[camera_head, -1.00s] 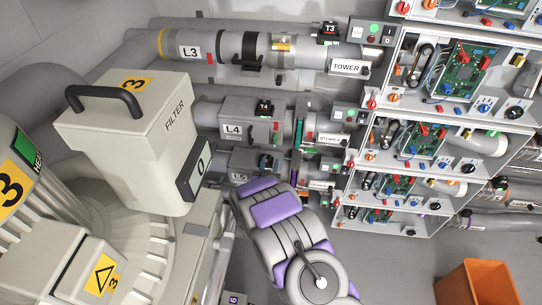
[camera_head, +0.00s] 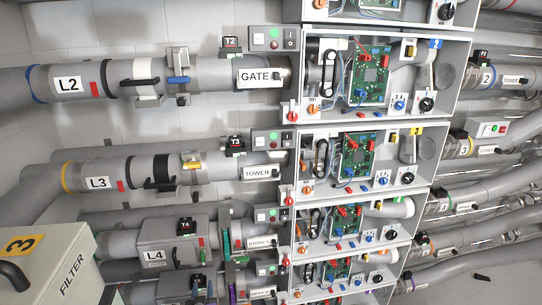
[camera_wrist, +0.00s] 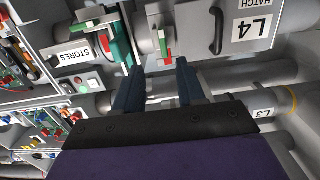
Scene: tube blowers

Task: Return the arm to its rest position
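My gripper (camera_wrist: 160,66) shows in the wrist view with two dark blue fingers apart and nothing between them. It is open in front of the L4 hatch unit (camera_wrist: 245,28), which appears upside down there. The STORES label (camera_wrist: 74,55) and a teal part (camera_wrist: 120,45) lie just left of the fingers. A purple arm section of mine fills the bottom of that view. In the head view I cannot clearly make out my arm or gripper. The L4 unit (camera_head: 165,240) is at the lower left there.
In the head view, pipes L2 (camera_head: 68,84) and L3 (camera_head: 98,181) run on the left. Open circuit-board cabinets (camera_head: 383,75) stack through the middle. A FILTER box (camera_head: 65,270) stands at the lower left. More pipes (camera_head: 480,200) run on the right.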

